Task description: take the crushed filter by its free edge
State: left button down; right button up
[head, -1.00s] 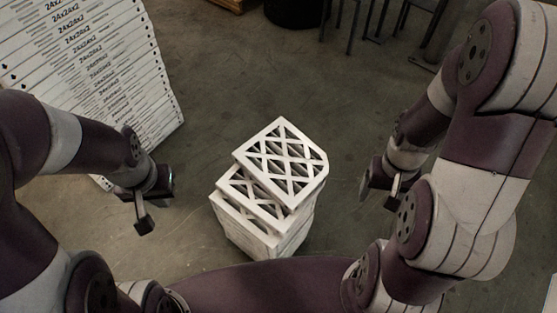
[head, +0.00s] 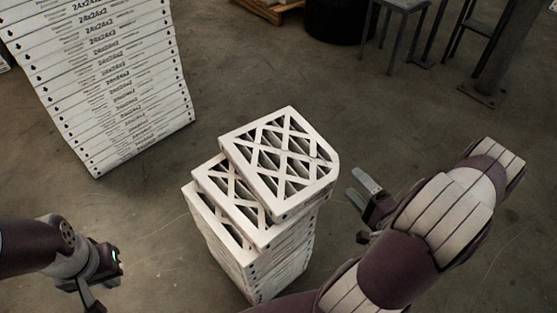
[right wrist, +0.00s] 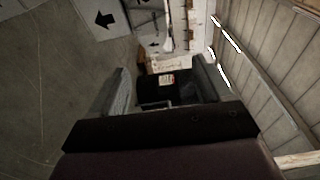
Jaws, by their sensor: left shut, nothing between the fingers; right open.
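The crushed filter (head: 275,153) is the top one on a short stack of white-framed filters in the head view. It lies turned askew on the filter below (head: 228,192), and its right corner is rounded in. My right gripper (head: 362,192) is open, just right of that corner, with a small gap seeming to remain. In the right wrist view its two fingers (right wrist: 160,92) stand apart with nothing clearly held between them. My left gripper (head: 92,292) is shut and empty at the lower left, away from the stack; the picture's bottom edge partly cuts it off.
A tall stack of white filter boxes (head: 110,85) stands at the upper left. A dark bin (head: 338,20), a pallet (head: 268,10) and a grey stool (head: 402,8) are at the back. Bare floor surrounds the short stack.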

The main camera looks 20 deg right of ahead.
aim_at(334, 165)
jog(key=w+b, duration=0.1)
jog(key=w, duration=0.1)
jog(key=w+a+b, duration=0.1)
jog(key=w, duration=0.2)
jog(key=w+b, duration=0.1)
jog(key=w, duration=0.2)
jog(key=shift+w+a+f, duration=0.25)
jog(key=shift+w+r, duration=0.1)
jog(key=shift+w, duration=0.15)
jog(key=shift+r, duration=0.1)
jog(key=c, duration=1.1)
